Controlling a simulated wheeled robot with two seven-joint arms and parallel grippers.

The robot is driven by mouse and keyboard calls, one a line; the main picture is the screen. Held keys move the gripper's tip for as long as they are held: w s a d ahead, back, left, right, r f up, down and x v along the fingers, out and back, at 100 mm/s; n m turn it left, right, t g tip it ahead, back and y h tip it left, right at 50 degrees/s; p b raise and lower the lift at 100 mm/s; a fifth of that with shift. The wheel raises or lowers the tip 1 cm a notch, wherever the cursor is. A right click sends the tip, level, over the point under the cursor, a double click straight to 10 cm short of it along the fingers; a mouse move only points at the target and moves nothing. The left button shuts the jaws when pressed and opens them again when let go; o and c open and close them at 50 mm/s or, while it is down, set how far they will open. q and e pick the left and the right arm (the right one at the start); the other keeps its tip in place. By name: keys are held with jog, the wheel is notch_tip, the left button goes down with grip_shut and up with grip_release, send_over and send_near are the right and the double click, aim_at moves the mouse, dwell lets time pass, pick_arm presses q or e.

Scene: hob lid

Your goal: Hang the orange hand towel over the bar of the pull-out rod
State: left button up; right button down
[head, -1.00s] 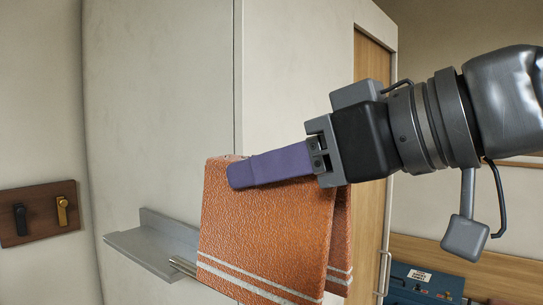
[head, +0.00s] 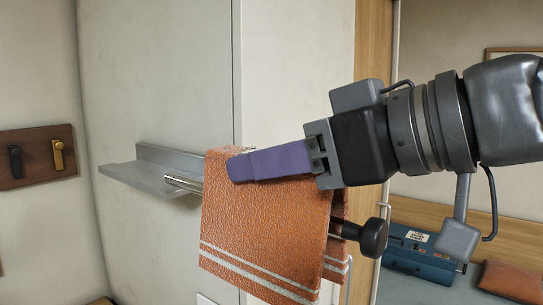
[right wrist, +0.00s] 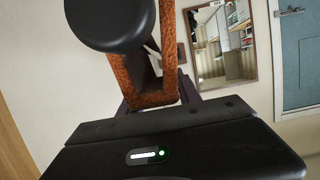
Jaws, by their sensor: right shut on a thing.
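The orange hand towel (head: 262,225), with pale stripes near its lower edge, hangs folded from my right gripper (head: 240,167). The purple fingers are shut on its top fold. The pull-out rod (head: 183,183) shows as a short metal length left of the towel, and its black knob end (head: 372,237) shows on the right. The towel hides the bar's middle. In the right wrist view the knob (right wrist: 108,20) is close, and the towel (right wrist: 153,99) makes a loop with flaps on both sides of the bar. Whether the fold touches the bar is unclear. My left gripper is out of view.
A grey metal ledge (head: 150,175) is fixed to the pale cabinet wall (head: 160,80) left of the towel. A wooden plate with hooks (head: 37,157) is at the far left. A blue box (head: 420,255) and a brown cushion (head: 510,280) lie at the lower right.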

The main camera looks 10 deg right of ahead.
aim_at(272, 190)
jog(key=shift+f+b, duration=1.05)
jog(key=shift+f, duration=0.45)
jog(key=c, duration=0.8)
grip_release()
jog(key=shift+o, duration=0.2)
jog(key=v, duration=0.8)
jog(key=shift+a, duration=0.15)
